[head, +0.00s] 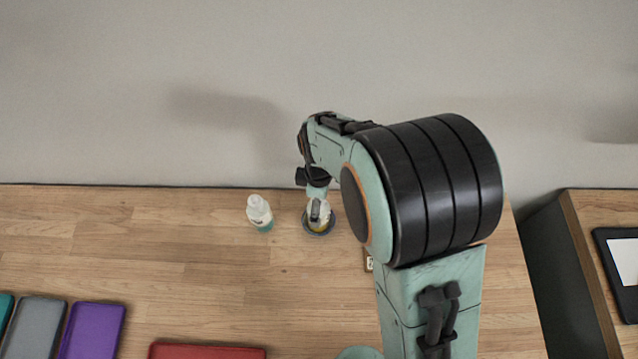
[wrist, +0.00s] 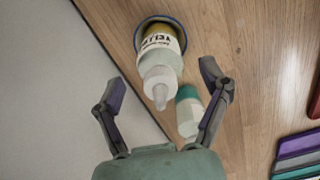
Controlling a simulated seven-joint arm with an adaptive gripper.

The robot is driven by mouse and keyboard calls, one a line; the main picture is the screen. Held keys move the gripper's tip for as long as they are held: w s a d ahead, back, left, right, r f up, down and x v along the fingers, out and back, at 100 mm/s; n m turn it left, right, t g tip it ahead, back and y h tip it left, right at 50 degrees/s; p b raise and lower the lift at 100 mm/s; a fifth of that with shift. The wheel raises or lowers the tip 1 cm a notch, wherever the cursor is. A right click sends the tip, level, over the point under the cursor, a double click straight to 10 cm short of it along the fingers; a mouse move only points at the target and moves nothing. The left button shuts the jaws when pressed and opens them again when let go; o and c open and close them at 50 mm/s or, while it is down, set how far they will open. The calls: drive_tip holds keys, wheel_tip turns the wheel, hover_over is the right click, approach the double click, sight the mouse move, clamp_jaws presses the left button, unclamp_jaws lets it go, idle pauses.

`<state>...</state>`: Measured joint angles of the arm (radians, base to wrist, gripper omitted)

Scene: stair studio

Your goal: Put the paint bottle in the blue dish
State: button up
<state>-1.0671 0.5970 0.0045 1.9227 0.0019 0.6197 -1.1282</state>
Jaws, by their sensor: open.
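A white bottle with a pointed nozzle, a printed label and a yellowish lower part (wrist: 158,62) stands with its base in the blue dish (wrist: 138,36). In the head view, the dish (head: 319,234) is on the wooden table near the wall, with the bottle in it largely hidden by my gripper. My gripper (wrist: 162,77) is open, one finger on each side of this bottle, with visible gaps. It also shows in the head view (head: 318,206), above the dish. A second white bottle with teal contents (head: 260,213) stands left of the dish; it also shows in the wrist view (wrist: 189,112).
Purple (head: 92,331), grey (head: 36,326) and teal (head: 5,309) trays lie at the front left. A red tray (head: 207,352) lies at the front. The wall is close behind the dish. The table between the dish and the trays is clear.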

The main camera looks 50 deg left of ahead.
wheel_tip(320, 180, up, 10)
drive_tip(key=shift+r, duration=0.1)
drive_tip(key=w+d+r+m, duration=0.25)
drive_tip(key=d+m, duration=0.25)
drive_tip(key=d, duration=0.3)
drive_tip(key=w+d+r+m, duration=0.25)
drive_tip(key=d+m, duration=0.25)
drive_tip(key=d, duration=0.3)
drive_tip(key=s+d+m, duration=1)
drive_tip(key=d+m, duration=0.4)
drive_tip(key=d, duration=0.1)
drive_tip(key=shift+r+y, duration=0.2)
drive_tip(key=shift+y, duration=0.2)
